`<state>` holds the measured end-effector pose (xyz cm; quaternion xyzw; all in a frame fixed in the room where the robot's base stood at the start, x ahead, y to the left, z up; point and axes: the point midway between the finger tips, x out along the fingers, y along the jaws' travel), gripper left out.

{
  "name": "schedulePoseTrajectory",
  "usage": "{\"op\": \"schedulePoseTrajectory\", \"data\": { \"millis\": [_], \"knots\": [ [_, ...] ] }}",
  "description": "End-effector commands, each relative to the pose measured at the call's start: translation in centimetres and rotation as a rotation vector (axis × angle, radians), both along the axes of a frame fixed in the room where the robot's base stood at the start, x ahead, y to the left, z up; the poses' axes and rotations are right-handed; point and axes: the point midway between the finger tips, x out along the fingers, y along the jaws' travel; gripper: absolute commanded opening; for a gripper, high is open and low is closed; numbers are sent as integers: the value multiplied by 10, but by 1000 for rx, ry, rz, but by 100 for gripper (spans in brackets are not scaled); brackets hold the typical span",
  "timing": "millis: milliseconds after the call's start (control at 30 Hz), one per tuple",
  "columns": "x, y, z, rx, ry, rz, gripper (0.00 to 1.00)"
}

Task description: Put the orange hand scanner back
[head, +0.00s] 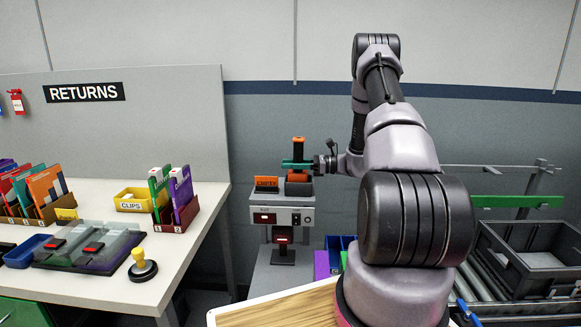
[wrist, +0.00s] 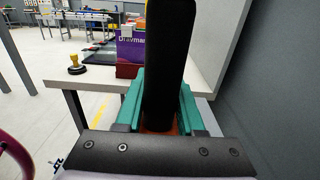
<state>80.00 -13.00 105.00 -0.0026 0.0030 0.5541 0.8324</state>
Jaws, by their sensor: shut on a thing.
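The orange hand scanner (head: 298,177) has a dark upright handle with an orange top. In the head view it stands upright at the top of a grey machine (head: 283,201), beside an orange label plate (head: 266,184). I cannot tell whether it rests in a holder there or hangs just above. My gripper (head: 298,164) has teal fingers and is shut across the scanner's handle. In the wrist view the dark handle (wrist: 168,62) rises between the two teal fingers of my gripper (wrist: 160,105), with a bit of orange below. The scanner's underside is hidden.
A white table (head: 150,285) at left holds a CLIPS bin (head: 132,200), booklets in racks and a yellow-knobbed stamp (head: 142,265). A grey crate (head: 530,258) sits on rollers at right. A wall stands close behind the machine. A wooden-topped surface (head: 275,308) is in front.

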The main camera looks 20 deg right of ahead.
Motion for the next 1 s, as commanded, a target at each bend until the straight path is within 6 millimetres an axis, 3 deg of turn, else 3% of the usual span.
{"op": "schedulePoseTrajectory", "data": {
  "millis": [400,433,500,900,1000],
  "knots": [
    [0,0,-9,1,0,0,0],
    [0,0,-9,0,0,0,41],
    [0,0,-9,0,-1,0,67],
    [0,0,-4,-1,-2,0,67],
    [-5,-15,-5,-1,-1,-5,67]
  ]
}}
